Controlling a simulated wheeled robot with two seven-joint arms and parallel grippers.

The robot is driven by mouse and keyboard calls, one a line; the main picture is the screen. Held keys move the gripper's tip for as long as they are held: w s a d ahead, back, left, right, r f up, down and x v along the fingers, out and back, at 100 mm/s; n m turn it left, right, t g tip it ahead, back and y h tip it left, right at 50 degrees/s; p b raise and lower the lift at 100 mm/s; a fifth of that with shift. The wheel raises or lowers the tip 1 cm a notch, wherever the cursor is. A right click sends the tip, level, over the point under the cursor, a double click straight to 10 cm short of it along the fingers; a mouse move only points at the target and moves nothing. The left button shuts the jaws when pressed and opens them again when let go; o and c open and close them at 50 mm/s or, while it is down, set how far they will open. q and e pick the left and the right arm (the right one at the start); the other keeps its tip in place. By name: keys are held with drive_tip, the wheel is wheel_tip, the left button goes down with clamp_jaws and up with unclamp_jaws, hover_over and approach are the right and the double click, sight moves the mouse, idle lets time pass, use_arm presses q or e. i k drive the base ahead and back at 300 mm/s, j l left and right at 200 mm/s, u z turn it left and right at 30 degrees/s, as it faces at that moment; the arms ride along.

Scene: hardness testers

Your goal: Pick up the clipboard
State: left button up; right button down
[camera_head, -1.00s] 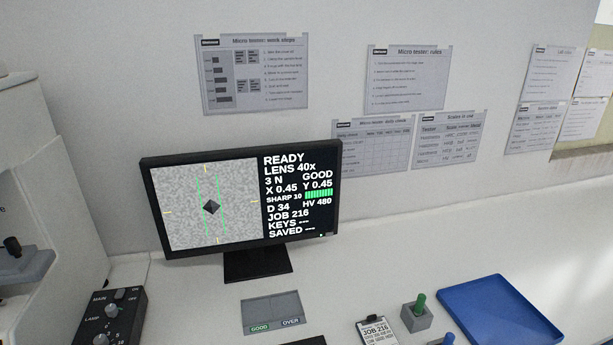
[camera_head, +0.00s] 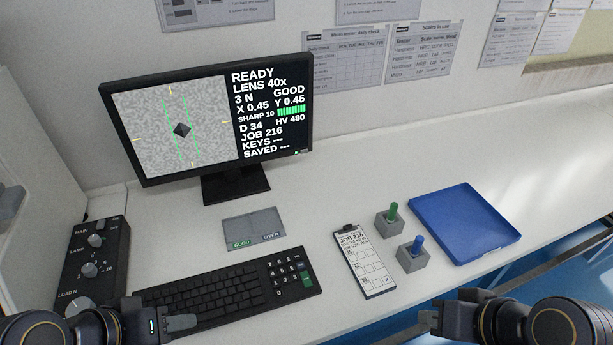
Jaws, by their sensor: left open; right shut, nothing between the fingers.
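The clipboard (camera_head: 364,263) is a small dark board with a white sheet headed JOB 216. It lies flat on the white bench, right of the keyboard. My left gripper (camera_head: 190,322) is at the bottom left, over the front edge of the keyboard, well left of the clipboard. It is open and empty. My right gripper (camera_head: 430,318) is at the bottom right, to the right of and nearer than the clipboard. It is shut and empty. Neither gripper touches the clipboard.
Grey blocks with a green peg (camera_head: 392,213) and a blue peg (camera_head: 417,245) stand just right of the clipboard. A blue tray (camera_head: 466,222) lies beyond them. A black keyboard (camera_head: 225,295), monitor (camera_head: 215,120), GOOD/OVER plate (camera_head: 253,228) and control box (camera_head: 92,265) are leftward.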

sight(370, 274)
drive_tip(key=l+u, duration=0.35)
drive_tip(key=i+l+u, duration=0.1)
drive_tip(key=u, duration=0.25)
drive_tip(key=l+u, duration=0.35)
drive_tip(key=k, duration=0.05)
